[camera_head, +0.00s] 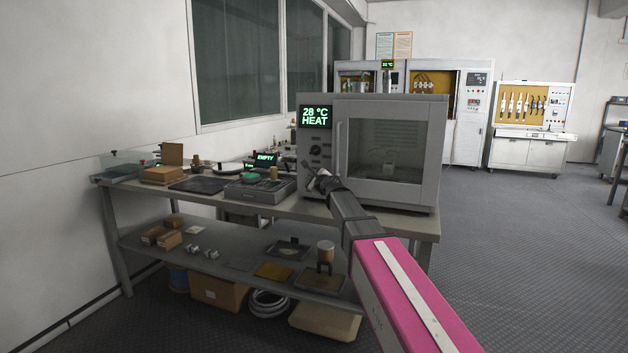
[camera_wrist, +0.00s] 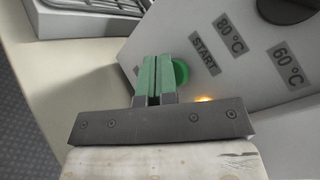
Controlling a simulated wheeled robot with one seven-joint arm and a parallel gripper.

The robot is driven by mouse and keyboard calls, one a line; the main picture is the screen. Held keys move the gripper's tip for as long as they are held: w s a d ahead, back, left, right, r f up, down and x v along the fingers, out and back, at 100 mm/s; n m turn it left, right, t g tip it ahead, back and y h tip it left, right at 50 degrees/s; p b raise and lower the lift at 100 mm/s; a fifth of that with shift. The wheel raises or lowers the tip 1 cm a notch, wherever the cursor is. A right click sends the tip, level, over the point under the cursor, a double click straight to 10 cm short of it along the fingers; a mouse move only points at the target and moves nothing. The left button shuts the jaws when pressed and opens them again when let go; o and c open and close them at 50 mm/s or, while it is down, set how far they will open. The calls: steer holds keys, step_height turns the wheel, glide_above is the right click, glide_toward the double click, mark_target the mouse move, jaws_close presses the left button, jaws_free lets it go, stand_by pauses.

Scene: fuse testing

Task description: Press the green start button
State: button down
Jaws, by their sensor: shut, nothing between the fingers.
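The green start button (camera_wrist: 181,72) shows in the wrist view on the grey front panel of the oven, beside the label START (camera_wrist: 205,53). My gripper (camera_wrist: 155,60) has its two green fingertips shut together, with nothing between them. The fingertips overlap the left part of the button in this view; I cannot tell whether they touch it. In the head view, my gripper (camera_head: 318,180) is at the lower left of the oven (camera_head: 391,150), in front of its control panel. The button is hidden there behind my gripper.
The oven's display (camera_head: 316,116) reads 28 °C HEAT. A dark knob (camera_wrist: 287,8) sits above the labels 80 °C and 60 °C. An orange light (camera_wrist: 204,99) glows just above my gripper's base. A grey testing device (camera_head: 260,190) stands left of the oven on the workbench (camera_head: 310,209).

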steer(key=shift+s+a, duration=0.3)
steer(key=shift+s, duration=0.5)
steer(key=shift+s+a, duration=0.3)
steer(key=shift+s, duration=0.5)
steer(key=shift+s+a, duration=0.25)
steer(key=shift+s, duration=0.5)
steer(key=shift+s+a, duration=0.3)
steer(key=shift+s, duration=0.5)
